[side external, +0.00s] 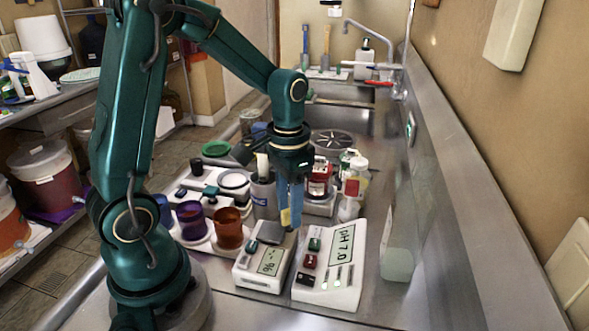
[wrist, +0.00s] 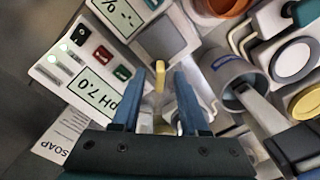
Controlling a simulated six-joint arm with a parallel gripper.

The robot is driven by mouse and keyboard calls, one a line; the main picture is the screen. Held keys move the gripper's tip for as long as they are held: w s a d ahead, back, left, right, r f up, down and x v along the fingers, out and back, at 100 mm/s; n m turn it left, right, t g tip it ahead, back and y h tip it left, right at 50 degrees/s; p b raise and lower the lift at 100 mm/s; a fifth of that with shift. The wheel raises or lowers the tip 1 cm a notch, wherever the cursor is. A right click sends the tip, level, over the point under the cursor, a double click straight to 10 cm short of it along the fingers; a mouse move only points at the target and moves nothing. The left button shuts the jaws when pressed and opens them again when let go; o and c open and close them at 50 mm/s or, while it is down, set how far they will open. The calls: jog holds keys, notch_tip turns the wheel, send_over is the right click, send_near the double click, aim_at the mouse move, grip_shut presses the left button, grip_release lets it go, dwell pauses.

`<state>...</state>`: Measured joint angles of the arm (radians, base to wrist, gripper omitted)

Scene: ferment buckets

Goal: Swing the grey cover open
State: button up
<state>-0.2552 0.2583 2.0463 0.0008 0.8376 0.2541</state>
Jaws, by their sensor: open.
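The grey cover (side external: 271,232) is a small square lid that appears to lie flat on the back part of a small white meter (side external: 258,277) with a display. In the wrist view the cover (wrist: 160,38) lies just ahead of the fingers, on the white casing. My gripper (side external: 290,222) points down just above and to the right of the cover in the side view. Its blue fingers are apart, with no object visibly held. A small yellow piece (wrist: 160,76) shows by the fingertips; I cannot tell what it belongs to. Contact with the cover cannot be made out.
A white pH meter (side external: 332,270) stands close to the right. A grey mug (wrist: 226,82), a purple cup (side external: 190,219) and an orange cup (side external: 228,227) are near. Bottles (side external: 352,185) stand behind. The steel counter's front is clear.

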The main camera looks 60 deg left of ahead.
jog(key=shift+f, duration=0.35)
grip_shut()
dwell(1.2)
